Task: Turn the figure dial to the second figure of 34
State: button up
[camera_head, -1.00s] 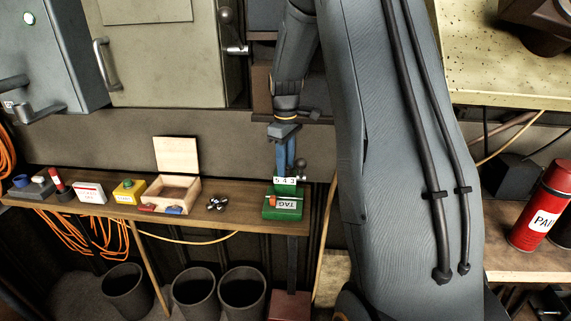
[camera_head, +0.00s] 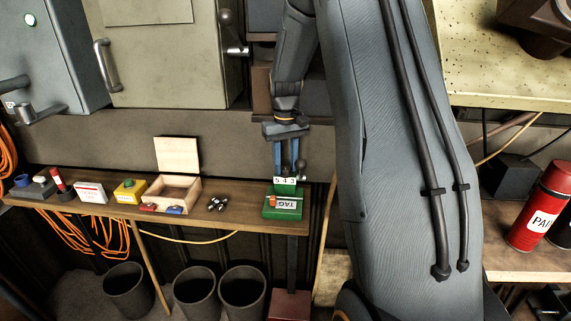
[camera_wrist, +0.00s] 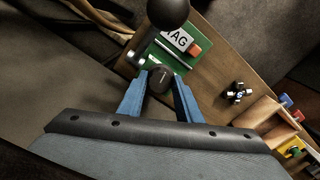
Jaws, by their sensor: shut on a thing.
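The green tag device (camera_head: 283,208) stands near the right end of the wooden shelf, with a TAG label and an orange-red part on its front. White figure tiles (camera_head: 285,181) on top seem to read 5 4 3. In the wrist view a dark round dial knob (camera_wrist: 161,78) sits behind the green base (camera_wrist: 155,50). My gripper (camera_head: 286,170) points down behind the tiles, its blue fingers on either side of the knob and shut on it. The dial's own markings cannot be read.
Left along the shelf are a small dark metal part (camera_head: 217,203), an open wooden box (camera_head: 176,190), a yellow button box (camera_head: 130,191) and a white sign block (camera_head: 90,192). Dark bins (camera_head: 242,288) stand below. A red canister (camera_head: 540,208) is at right.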

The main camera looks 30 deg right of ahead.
aim_at(285, 167)
jog(key=shift+m, duration=1)
jog(key=shift+r, duration=0.1)
jog(key=shift+w, duration=0.1)
jog(key=o, duration=1)
jog(key=shift+o, duration=0.2)
jog(key=shift+r+b, duration=1.1)
jog(key=shift+r, duration=2.75)
